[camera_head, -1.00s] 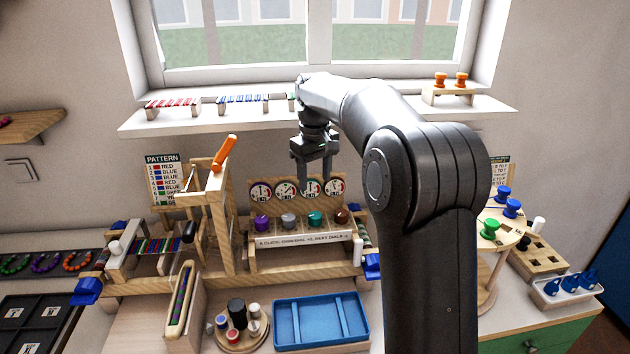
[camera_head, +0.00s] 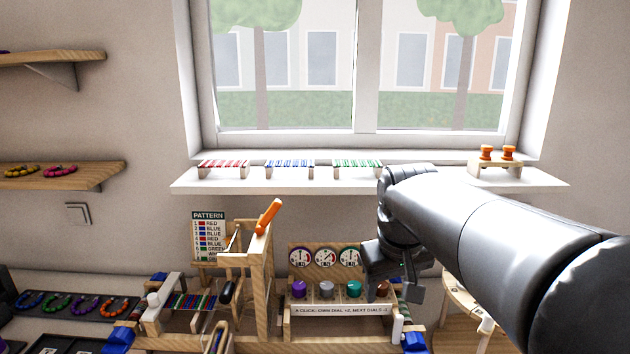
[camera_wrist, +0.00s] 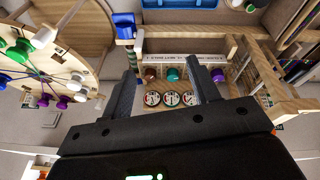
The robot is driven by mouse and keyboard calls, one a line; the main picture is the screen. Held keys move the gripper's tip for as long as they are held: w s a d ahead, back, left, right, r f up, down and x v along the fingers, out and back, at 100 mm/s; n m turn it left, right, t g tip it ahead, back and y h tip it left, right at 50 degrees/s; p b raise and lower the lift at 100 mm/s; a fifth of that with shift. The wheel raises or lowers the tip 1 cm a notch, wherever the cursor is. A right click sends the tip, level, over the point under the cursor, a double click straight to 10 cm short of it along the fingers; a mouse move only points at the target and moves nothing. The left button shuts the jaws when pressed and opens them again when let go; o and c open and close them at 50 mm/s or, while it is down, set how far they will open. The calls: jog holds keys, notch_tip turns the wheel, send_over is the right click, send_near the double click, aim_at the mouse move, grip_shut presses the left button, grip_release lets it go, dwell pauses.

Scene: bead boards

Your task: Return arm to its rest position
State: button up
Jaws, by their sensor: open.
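My gripper (camera_head: 412,293) hangs at the right end of the dial board in the head view, covering part of it. In the wrist view its two dark fingers (camera_wrist: 164,88) stand apart with nothing held between them. The dial board (camera_head: 336,308) carries round dials (camera_head: 325,257) above a row of coloured knobs: purple (camera_head: 299,288), grey (camera_head: 326,289), teal (camera_head: 354,287) and brown (camera_head: 383,288). The dials show between the fingers in the wrist view (camera_wrist: 171,98). Whether the gripper touches the board cannot be told. My arm crosses the right side of the head view.
A round wooden stand with coloured spools (camera_wrist: 45,65) shows at left in the wrist view. Wall shelves (camera_head: 70,178) are at left.

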jog(key=s+d+f+m+t, duration=0.1)
jog(key=s+f, duration=0.2)
jog(key=s, duration=0.4)
jog(key=s+d+f+m+t, duration=0.1)
jog(key=s+f, duration=0.2)
jog(key=s, duration=0.5)
jog(key=shift+f+m, duration=0.4)
jog(key=shift+s, duration=0.1)
dwell(4.6)
jog(key=w+a+r+m+g, duration=0.1)
jog(key=w+a+r+m, duration=0.1)
jog(key=w+r, duration=0.55)
jog(key=m+g, duration=0.4)
jog(key=m, duration=0.1)
send_over(326, 285)
notch_tip(326, 285, down, 6)
notch_tip(326, 285, down, 10)
jog(key=shift+f, duration=0.1)
